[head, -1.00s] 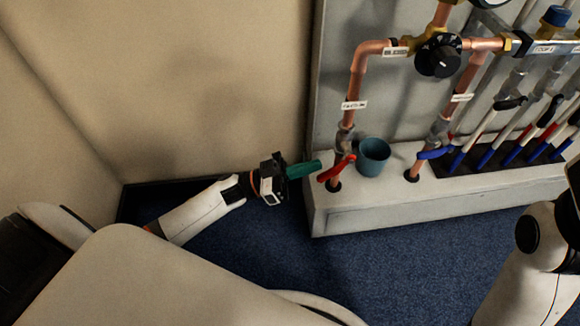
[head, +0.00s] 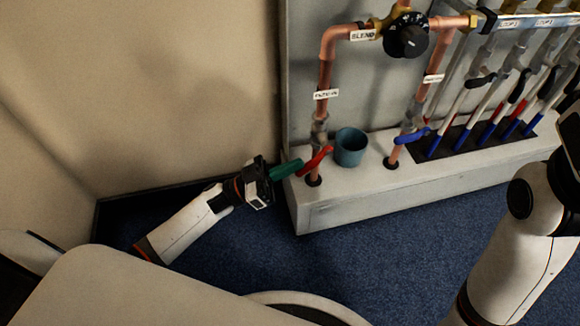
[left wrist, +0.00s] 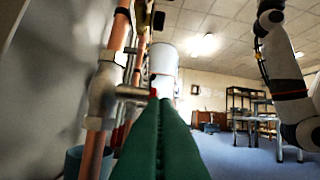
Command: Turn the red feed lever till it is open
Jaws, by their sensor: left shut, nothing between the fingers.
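The red feed lever (head: 315,161) sits low on the left copper pipe, just above the white ledge. It slants from lower left to upper right in the head view. My left gripper (head: 298,164) has green fingers pressed together, with nothing between them. Its tips are right beside the lever's lower left end; I cannot tell whether they touch. My right gripper is not in view.
A teal cup (head: 350,148) stands on the ledge (head: 350,185) just right of the lever. A blue lever (head: 412,137) is on the adjacent pipe, with several more levers further right. A black dial (head: 406,35) is above. Blue carpet in front is free.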

